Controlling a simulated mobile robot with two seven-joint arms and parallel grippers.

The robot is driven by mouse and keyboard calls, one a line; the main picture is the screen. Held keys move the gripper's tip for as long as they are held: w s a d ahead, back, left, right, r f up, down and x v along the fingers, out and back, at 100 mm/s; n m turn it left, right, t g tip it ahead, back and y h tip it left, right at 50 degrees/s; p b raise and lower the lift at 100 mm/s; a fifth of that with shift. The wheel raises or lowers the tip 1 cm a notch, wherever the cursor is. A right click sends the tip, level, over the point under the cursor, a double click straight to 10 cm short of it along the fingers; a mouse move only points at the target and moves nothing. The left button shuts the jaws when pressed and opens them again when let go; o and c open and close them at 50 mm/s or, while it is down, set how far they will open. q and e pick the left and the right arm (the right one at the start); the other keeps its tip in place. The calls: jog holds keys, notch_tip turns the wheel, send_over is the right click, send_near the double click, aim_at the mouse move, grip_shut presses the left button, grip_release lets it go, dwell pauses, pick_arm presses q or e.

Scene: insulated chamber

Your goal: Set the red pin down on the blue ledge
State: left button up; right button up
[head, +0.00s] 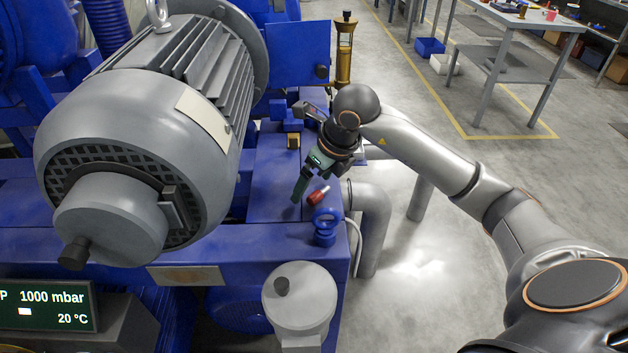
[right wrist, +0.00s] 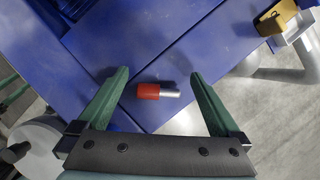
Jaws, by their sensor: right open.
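The red pin (head: 318,196) lies on its side on the blue ledge (head: 272,180), near the ledge's right edge. In the right wrist view the pin (right wrist: 150,91) shows a red body and a silver end pointing right, flat on the blue surface (right wrist: 165,40). My right gripper (head: 299,190) is just left of the pin in the head view. In the right wrist view its two green fingers (right wrist: 158,75) are spread apart with the pin between them, touching neither that I can see. My left gripper is not in view.
A large grey motor (head: 140,130) stands left of the ledge. A blue ring-topped fitting (head: 325,228) and a grey pipe (head: 373,215) are close by the pin. A brass block (head: 293,142) sits farther back on the ledge. Open floor lies to the right.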

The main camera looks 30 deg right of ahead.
jog(key=v, duration=1.2)
jog(key=shift+f, duration=0.15)
dwell(0.5)
